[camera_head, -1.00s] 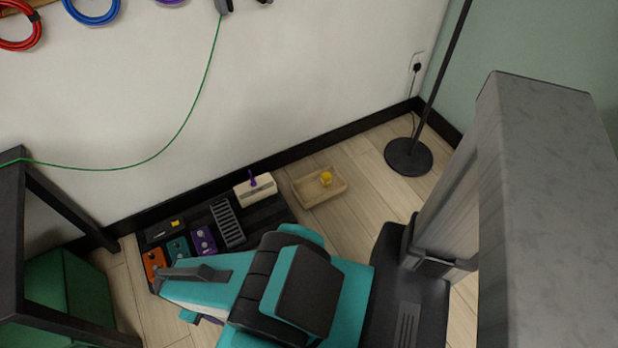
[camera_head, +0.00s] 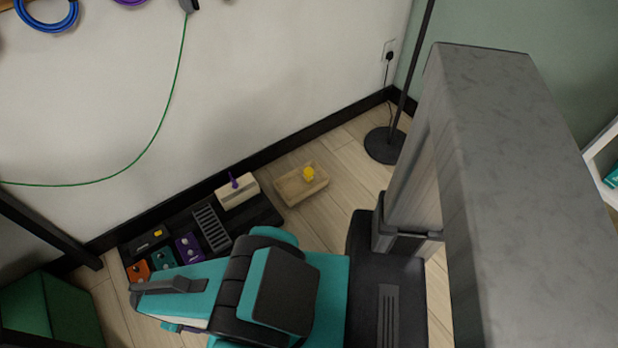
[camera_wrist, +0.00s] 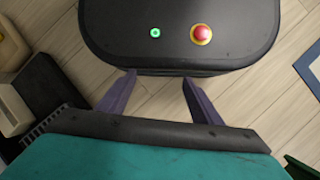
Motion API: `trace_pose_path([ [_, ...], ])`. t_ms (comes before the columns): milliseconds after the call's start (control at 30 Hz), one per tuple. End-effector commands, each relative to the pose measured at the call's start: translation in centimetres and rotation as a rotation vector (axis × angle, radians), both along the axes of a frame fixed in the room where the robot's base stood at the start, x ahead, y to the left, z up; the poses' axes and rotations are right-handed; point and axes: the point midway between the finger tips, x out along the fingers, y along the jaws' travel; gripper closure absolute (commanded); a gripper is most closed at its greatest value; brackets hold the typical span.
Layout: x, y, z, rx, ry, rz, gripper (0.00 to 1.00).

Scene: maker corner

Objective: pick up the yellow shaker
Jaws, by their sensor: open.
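The yellow shaker (camera_head: 309,173) is a small yellow object in the shallow wooden tray (camera_head: 290,199), which sits on the floor by the wall. It lies towards the tray's right side. In the head view my arm hides most of the gripper. It is well apart from the shaker, which is up and to the right of my arm in that view.
A dark pedalboard (camera_head: 262,212) with several coloured pedals and a cream box (camera_head: 237,191) lies left of the tray. A lamp pole with a round base (camera_head: 384,146) stands to the right. A green box (camera_head: 65,305) and a dark table leg are at left. Floor between tray and lamp is clear.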

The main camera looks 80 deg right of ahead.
Motion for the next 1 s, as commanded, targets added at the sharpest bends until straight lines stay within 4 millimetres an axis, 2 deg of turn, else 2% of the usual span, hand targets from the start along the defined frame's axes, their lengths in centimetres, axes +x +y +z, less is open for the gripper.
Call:
trace_pose_path([
  [33, 0.8, -1.3, -1.8, -0.031, -0.009, -0.037, 0.41],
  [100, 1.7, -3.3, -3.2, -0.086, -0.021, -0.094, 0.41],
  [267, 3.7, -8.6, -6.3, -0.227, -0.060, -0.243, 0.41],
  [500, 5.6, -17.3, -10.3, -0.443, -0.123, -0.469, 0.41],
  [733, 6.3, -26.2, -13.6, -0.650, -0.191, -0.681, 0.41],
  [1000, 5.3, -36.9, -16.6, -0.893, -0.280, -0.921, 0.41],
])
